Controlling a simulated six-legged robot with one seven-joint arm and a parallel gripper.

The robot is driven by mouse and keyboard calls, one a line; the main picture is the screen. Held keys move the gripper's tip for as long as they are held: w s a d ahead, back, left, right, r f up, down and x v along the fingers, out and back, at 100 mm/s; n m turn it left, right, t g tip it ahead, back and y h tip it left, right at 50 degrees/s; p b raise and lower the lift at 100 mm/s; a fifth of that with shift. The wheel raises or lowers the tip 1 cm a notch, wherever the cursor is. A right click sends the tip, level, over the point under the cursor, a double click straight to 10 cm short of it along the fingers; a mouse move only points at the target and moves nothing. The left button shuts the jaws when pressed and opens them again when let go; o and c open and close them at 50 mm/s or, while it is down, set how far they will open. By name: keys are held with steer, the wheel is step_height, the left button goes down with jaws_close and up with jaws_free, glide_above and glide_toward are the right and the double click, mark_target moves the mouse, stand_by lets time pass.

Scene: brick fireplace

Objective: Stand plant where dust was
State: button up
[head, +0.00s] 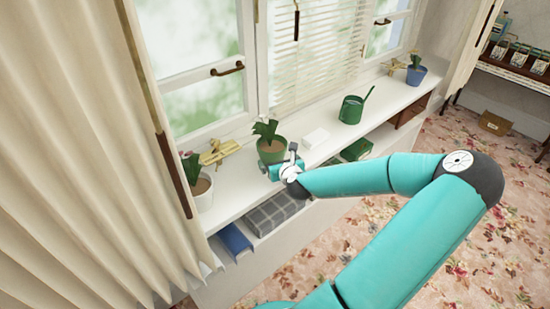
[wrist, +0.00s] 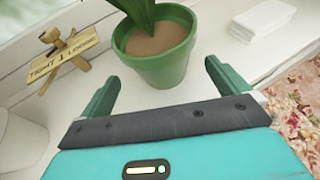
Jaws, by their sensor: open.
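A potted plant in a green pot (head: 270,150) stands upright on the white window shelf (head: 235,190). In the wrist view the green pot (wrist: 162,66) is just beyond my gripper, with brown soil and green leaves. My gripper (head: 283,168) is open at the pot's near side. In the wrist view its two green fingers (wrist: 160,85) are spread apart, with the pot beyond and between their tips; I cannot tell whether they touch it. No dust can be made out on the shelf.
A white folded cloth or block (head: 315,138) lies right of the pot. A green watering can (head: 352,109) and a blue pot (head: 416,75) stand further right. A wooden sign (head: 220,152) and a white pot (head: 202,192) stand left. Window and curtain border the shelf.

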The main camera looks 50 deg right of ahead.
steer(key=v, duration=0.6)
steer(key=shift+s+a, duration=0.2)
